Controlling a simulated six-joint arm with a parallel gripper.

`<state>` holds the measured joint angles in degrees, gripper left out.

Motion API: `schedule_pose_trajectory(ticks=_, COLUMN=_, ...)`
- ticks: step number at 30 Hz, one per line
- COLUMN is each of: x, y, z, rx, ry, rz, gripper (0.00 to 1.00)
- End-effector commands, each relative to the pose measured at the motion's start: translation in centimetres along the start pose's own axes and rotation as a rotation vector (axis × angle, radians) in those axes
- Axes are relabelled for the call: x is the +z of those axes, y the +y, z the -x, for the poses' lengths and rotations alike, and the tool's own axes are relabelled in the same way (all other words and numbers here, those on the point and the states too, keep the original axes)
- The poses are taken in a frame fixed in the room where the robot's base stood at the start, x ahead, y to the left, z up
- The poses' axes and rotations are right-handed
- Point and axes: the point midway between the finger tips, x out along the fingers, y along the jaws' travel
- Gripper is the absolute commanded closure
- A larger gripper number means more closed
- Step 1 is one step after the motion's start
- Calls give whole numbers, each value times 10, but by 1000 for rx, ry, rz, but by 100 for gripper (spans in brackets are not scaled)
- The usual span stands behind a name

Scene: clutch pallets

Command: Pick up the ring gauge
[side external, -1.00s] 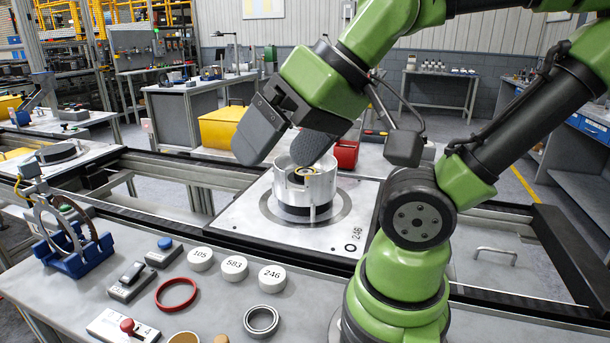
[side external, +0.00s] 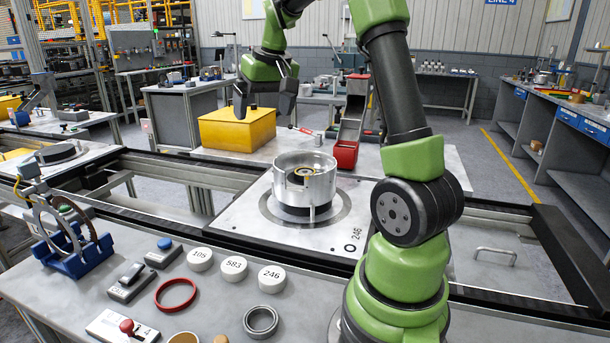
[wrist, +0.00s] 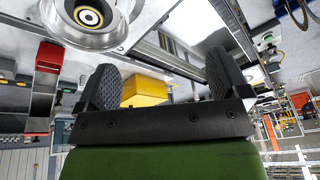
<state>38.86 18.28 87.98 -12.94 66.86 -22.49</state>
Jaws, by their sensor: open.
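Several ring-shaped things lie on the front bench, and I cannot tell for sure which is the ring gauge. A grey steel ring (side external: 261,335) lies flat near the front edge. A red ring (side external: 160,302) lies flat to its left. Large metal rings (side external: 38,220) stand upright in a blue holder (side external: 85,262) at the far left. My gripper (side external: 264,100) is open and empty, pointing down near the yellow box at the back, far from these rings. In the wrist view, its fingers (wrist: 163,82) are spread with nothing held between them.
A metal clutch drum (side external: 318,185) stands on a pallet plate (side external: 240,228) mid-picture; it also shows in the wrist view (wrist: 108,38). A yellow box (side external: 236,133) and red bin (side external: 346,154) stand behind. White discs (side external: 234,268) and switch boxes (side external: 130,283) are on the bench.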

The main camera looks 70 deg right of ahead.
Motion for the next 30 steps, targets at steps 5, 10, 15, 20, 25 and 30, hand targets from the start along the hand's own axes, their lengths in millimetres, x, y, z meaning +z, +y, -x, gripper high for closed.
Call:
schedule_pose_trajectory(ticks=5, x=-24, y=83, z=-54, rx=67, ry=-85, rz=-84, gripper=6)
schedule_pose_trajectory(ticks=10, x=-24, y=132, z=-84, rx=94, ry=-131, rz=-124, gripper=6)
schedule_pose_trajectory(ticks=15, x=-20, y=146, z=-102, rx=100, ry=-146, rz=-134, gripper=6)
schedule_pose_trajectory(ticks=20, x=-16, y=147, z=-126, rx=99, ry=-146, rz=-134, gripper=6)
schedule_pose_trajectory(ticks=25, x=-14, y=148, z=-140, rx=99, ry=-143, rz=-133, gripper=6)
schedule_pose_trajectory(ticks=30, x=-8, y=149, z=-162, rx=99, ry=-146, rz=-134, gripper=6)
